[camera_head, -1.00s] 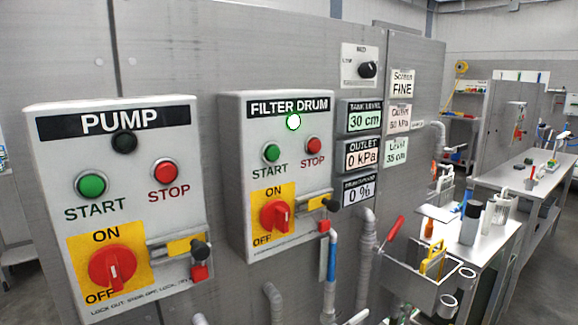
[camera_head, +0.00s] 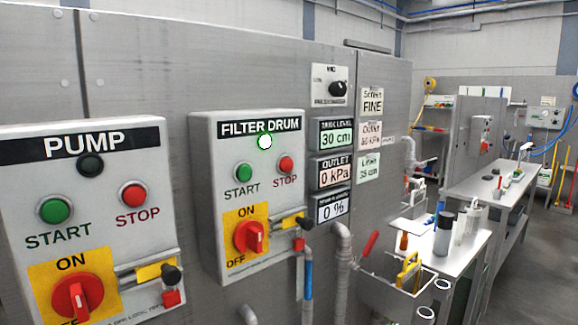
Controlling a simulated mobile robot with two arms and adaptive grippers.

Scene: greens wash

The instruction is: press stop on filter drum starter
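The filter drum starter (camera_head: 213,190) is a light grey box on the steel panel, left of the middle of the view. Its lamp (camera_head: 264,141) under the FILTER DRUM label glows white-green. Its green START button (camera_head: 243,173) is on the left and its red STOP button (camera_head: 285,165) is on the right. Below them is a red rotary switch (camera_head: 251,237) on a yellow plate marked ON and OFF. Neither of my grippers shows in the head view.
The PUMP starter (camera_head: 100,213) with a dark lamp hangs to the left. Readouts (camera_head: 335,134) show 30 cm, 0 kPa and 0 %. Pipes (camera_head: 342,250) run below. A bench (camera_head: 465,245) with bottles and a grey bin (camera_head: 385,285) stands at right; open floor lies beyond.

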